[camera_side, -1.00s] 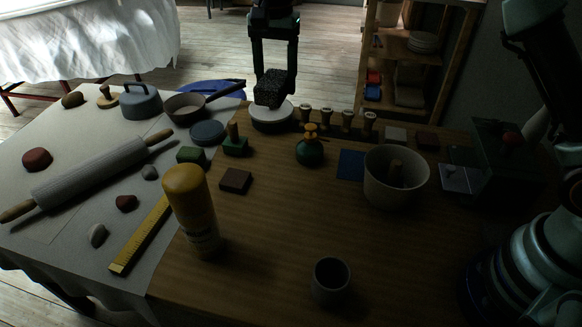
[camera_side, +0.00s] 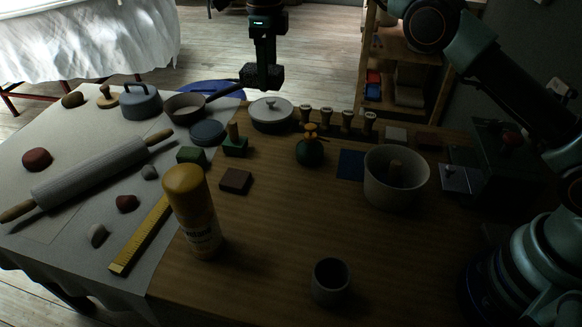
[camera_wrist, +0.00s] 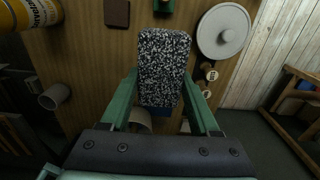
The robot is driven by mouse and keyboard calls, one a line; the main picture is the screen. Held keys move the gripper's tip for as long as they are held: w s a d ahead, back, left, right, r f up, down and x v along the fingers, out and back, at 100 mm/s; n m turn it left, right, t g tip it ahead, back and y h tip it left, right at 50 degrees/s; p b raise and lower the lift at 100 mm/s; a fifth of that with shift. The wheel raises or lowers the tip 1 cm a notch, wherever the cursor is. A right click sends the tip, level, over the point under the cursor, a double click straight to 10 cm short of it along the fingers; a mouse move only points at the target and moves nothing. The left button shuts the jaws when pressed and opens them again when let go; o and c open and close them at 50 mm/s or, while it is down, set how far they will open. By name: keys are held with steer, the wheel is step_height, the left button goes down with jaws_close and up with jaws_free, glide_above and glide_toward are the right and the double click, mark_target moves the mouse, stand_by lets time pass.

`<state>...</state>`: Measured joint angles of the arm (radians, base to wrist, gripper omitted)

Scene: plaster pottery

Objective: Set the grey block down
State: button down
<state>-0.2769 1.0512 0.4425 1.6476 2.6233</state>
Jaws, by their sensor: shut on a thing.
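The grey block (camera_wrist: 163,62) is speckled black and white. In the wrist view it sits between the two green fingers of my gripper (camera_wrist: 160,78), which is shut on it. In the side view my gripper (camera_side: 263,70) is at the top centre, above and behind the round lidded dish (camera_side: 271,114). The block (camera_side: 262,79) shows there only as a dark shape at the gripper's lower end. It appears held in the air, clear of the table; its exact height is hard to tell.
Several wooden-handled stamps (camera_side: 326,117) stand right of the dish. Bare wood lies around the small cup (camera_side: 331,281).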

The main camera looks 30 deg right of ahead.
mark_target(273, 156)
step_height(273, 156, down, 20)
steer(key=shift+r, duration=0.1)
stand_by(0.5)
steer(key=shift+c, duration=0.6)
jaws_free()
steer(key=shift+f, duration=0.2)
